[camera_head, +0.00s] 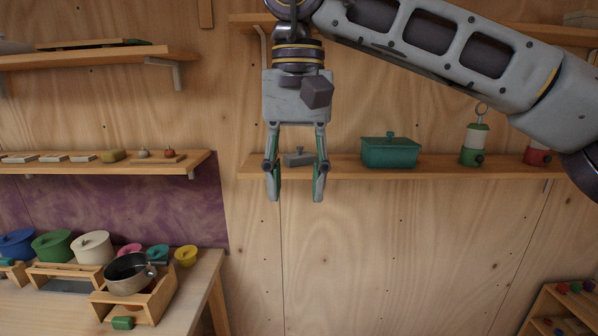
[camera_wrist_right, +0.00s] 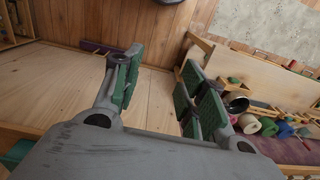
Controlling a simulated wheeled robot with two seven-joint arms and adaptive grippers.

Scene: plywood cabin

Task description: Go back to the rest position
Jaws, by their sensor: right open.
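My right gripper (camera_head: 296,190) hangs fingers down in the upper middle of the head view, with its arm coming in from the upper right. Its two fingers with green pads are apart. In the right wrist view the gripper (camera_wrist_right: 155,95) is also open, with nothing between the fingers. Behind it in the head view, a small grey lidded item (camera_head: 298,158) stands on the right wall shelf and shows between the fingers. My left gripper is not in view.
The right shelf (camera_head: 345,172) also bears a teal lidded box (camera_head: 390,152) and a green and white lantern (camera_head: 474,145). A table at lower left holds a dark pot (camera_head: 130,274) on a wooden stand and several coloured pots. The wall below the right shelf is clear.

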